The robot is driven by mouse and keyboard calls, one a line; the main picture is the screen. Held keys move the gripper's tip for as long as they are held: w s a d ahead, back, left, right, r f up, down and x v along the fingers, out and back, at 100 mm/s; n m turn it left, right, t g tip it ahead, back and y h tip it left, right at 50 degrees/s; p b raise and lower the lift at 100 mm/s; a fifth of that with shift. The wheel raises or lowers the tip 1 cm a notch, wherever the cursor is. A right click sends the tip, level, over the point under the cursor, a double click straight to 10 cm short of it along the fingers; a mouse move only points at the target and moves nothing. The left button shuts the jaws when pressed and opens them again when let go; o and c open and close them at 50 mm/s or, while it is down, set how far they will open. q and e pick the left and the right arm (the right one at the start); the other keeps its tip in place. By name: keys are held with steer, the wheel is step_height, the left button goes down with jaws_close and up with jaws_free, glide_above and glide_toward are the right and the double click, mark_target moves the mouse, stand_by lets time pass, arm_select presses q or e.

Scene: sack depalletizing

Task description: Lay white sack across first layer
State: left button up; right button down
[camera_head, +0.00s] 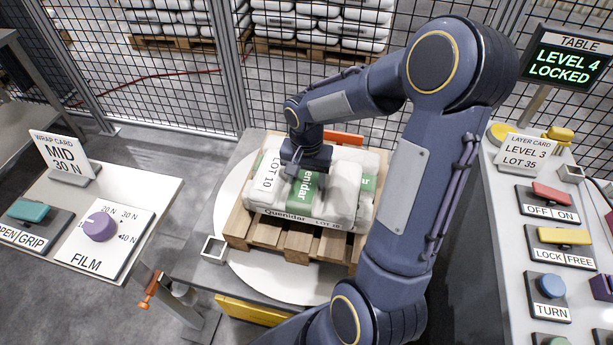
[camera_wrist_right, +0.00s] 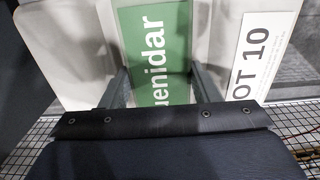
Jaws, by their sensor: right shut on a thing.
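A white sack with a green band and a "LOT 10" label (camera_head: 268,172) lies on top of the stack on the wooden pallet (camera_head: 290,238). My right gripper (camera_head: 304,186) reaches down onto this sack and is shut on it. In the right wrist view, its two fingers (camera_wrist_right: 161,80) stand on either side of the sack's green band (camera_wrist_right: 150,50). Other white sacks (camera_head: 340,212) lie under and beside it, one with "Quenidar" printed on its side. Where the held sack ends and its neighbours begin is partly hidden by my arm. My left gripper is out of view.
The pallet stands on a round white turntable (camera_head: 262,278). A table display (camera_head: 568,65) reads "LEVEL 4 LOCKED". A right console (camera_head: 505,215) carries switches and a "LEVEL 3 LOT 35" card. A left console (camera_head: 150,185) has a film knob. Mesh fencing stands behind.

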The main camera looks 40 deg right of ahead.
steer(key=shift+f, duration=0.15)
steer(key=shift+f+b, duration=0.35)
steer(key=shift+b, duration=0.1)
steer(key=shift+f, duration=0.1)
steer(key=c, duration=0.6)
jaws_free()
steer(key=shift+o, duration=1)
steer(key=shift+s, duration=0.1)
steer(key=shift+r, duration=3.95)
